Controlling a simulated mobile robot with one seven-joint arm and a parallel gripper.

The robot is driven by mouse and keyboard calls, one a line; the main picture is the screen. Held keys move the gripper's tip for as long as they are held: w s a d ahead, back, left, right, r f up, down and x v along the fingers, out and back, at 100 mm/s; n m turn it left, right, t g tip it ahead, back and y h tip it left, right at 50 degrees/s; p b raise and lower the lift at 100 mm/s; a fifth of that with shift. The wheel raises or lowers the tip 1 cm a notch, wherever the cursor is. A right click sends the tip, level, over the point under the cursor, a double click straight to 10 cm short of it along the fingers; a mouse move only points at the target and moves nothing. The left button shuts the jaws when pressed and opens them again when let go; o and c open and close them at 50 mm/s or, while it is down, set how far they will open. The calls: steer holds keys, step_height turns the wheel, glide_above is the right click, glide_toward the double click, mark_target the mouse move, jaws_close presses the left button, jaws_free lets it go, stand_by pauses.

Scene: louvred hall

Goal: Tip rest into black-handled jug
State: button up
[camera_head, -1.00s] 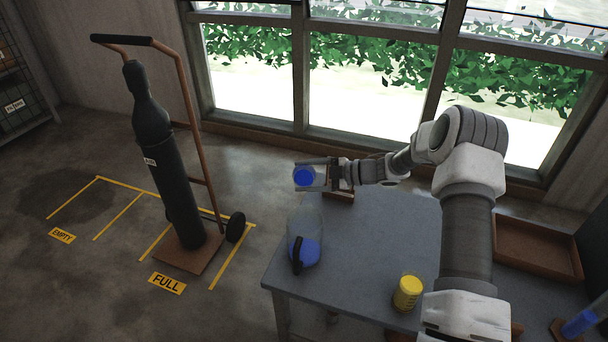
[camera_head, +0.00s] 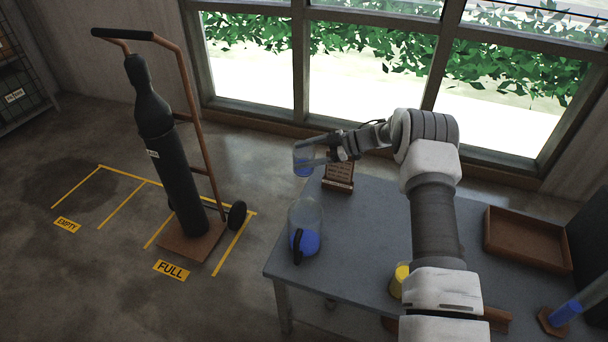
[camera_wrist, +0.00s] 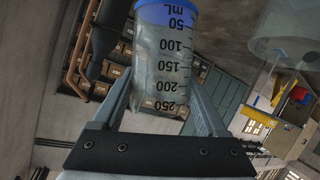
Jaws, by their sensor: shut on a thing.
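My gripper (camera_head: 316,159) is shut on a clear beaker (camera_head: 303,155) with blue liquid at its base end. It is held in the air past the far left corner of the table, looking near upright. In the wrist view the beaker (camera_wrist: 163,62) sits between the fingers, with black marks up to 250 mL and blue at the 50 mL end. The clear black-handled jug (camera_head: 306,213) stands on the table at its left edge, nearer than the beaker. It holds blue liquid low down, and its black handle faces the near side. The beaker is apart from the jug.
The grey table (camera_head: 355,235) is mostly clear in the middle. A brown sign (camera_head: 339,175) stands behind the jug. A yellow container (camera_head: 400,281) is partly hidden by my arm. A wooden tray (camera_head: 525,240) and a blue tube (camera_head: 566,312) are at right. A cylinder trolley (camera_head: 195,245) stands left.

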steer(key=shift+w+r+m+g+b, duration=0.25)
steer(key=shift+w+m+g+b, duration=0.1)
steer(key=shift+w+m, duration=0.15)
steer(key=shift+w+r+m+g+b, duration=0.25)
steer(key=shift+w+m+b, duration=0.1)
steer(key=shift+w+m, duration=0.1)
steer(key=shift+w+r+m+b, duration=0.25)
steer(key=shift+b, duration=0.05)
steer(key=shift+r+g, duration=0.15)
steer(key=shift+g, duration=0.15)
